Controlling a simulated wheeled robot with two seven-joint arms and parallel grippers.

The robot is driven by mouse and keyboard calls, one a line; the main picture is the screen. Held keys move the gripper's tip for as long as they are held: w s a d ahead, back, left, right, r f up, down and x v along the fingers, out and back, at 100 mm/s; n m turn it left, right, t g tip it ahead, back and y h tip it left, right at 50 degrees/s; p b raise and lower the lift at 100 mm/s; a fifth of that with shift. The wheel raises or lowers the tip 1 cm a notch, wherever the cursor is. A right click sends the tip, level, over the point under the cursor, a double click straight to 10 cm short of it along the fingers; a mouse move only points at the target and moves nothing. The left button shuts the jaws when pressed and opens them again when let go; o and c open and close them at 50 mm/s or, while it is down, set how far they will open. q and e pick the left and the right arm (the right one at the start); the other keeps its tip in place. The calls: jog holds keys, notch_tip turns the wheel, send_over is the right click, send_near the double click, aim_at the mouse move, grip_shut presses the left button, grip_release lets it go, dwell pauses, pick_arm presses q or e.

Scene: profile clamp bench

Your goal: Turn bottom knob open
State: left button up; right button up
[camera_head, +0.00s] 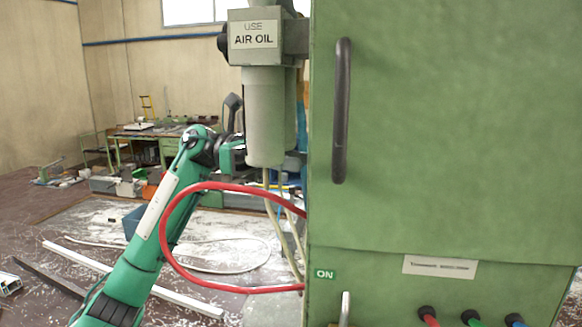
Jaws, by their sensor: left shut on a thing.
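My left gripper (236,157) reaches in from the left at the end of my green arm. It is beside and partly behind the pale cylinder (268,115) under the "AIR OIL" box (268,38). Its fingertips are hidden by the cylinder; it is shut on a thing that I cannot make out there. A dark knob (223,40) sticks out from the left side of the box, well above the gripper. I cannot make out a bottom knob for certain. My right gripper is not in view.
The green cabinet (440,150), with a dark vertical handle (341,110), fills the right. A metal lever (345,308) stands below the "ON" label (325,274). A red hose (172,255) loops in front of my left arm. A cluttered workbench (150,140) stands behind.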

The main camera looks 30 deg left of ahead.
pick_arm(q)
jog(key=m+g+y+b, duration=0.1)
jog(key=m+g+y, duration=0.1)
jog(key=m+g, duration=0.1)
jog(key=s+m+g+y, duration=0.1)
jog(key=m+g+y, duration=0.1)
jog(key=g, duration=0.4)
jog(key=m+g+y+b, duration=0.1)
jog(key=m+g+y, duration=0.2)
jog(key=m+g, duration=0.1)
jog(key=shift+s+a+m+g+b, duration=0.3)
jog(key=shift+a+m+g, duration=0.1)
jog(key=shift+m, duration=0.2)
jog(key=shift+y, duration=0.3)
jog(key=o, duration=1)
